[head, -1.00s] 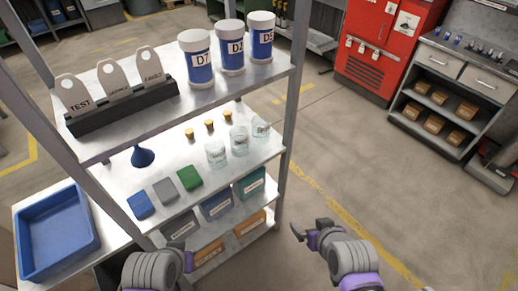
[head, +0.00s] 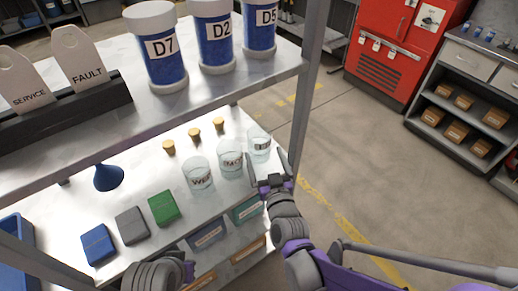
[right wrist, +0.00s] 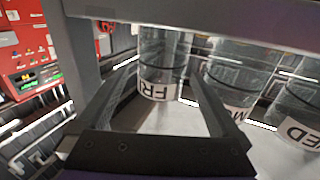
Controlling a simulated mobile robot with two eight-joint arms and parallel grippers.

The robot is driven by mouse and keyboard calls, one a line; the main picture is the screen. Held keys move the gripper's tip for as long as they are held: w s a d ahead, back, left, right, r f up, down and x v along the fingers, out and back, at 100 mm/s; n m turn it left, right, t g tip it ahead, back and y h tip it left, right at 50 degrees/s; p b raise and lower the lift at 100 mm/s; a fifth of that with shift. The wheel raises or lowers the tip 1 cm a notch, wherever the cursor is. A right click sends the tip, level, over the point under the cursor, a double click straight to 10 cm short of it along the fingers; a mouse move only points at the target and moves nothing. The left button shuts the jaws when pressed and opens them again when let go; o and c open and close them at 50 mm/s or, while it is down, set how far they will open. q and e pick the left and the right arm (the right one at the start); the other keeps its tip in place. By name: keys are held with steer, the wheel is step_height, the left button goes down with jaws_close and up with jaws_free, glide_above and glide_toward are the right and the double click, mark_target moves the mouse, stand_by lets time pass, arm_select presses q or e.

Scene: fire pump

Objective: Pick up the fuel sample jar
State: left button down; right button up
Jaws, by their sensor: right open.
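Three clear glass jars stand in a row on the rack's middle shelf. The rightmost jar (head: 259,143) has a label reading FRI in the right wrist view (right wrist: 160,90). The middle jar (head: 230,158) shows a label starting MO (right wrist: 230,112), and the left jar (head: 198,174) one ending in ED (right wrist: 300,130). My right gripper (head: 269,164) is open and empty at the rightmost jar. In the right wrist view its fingers (right wrist: 163,75) point at this jar, one towards each side; I cannot tell if they touch it. My left gripper (head: 188,270) shows only partly at the bottom edge.
The upper shelf (head: 190,100) and the right rack post (head: 308,90) are close to my right arm. Three corks (head: 194,134), a blue funnel (head: 109,177) and blue, grey and green blocks (head: 163,208) share the middle shelf. Open floor (head: 370,180) lies right of the rack.

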mark_target(257, 136)
steer(key=x, duration=0.5)
steer(key=shift+w+a, duration=0.25)
steer(key=shift+w, duration=0.1)
steer(key=c, duration=1.3)
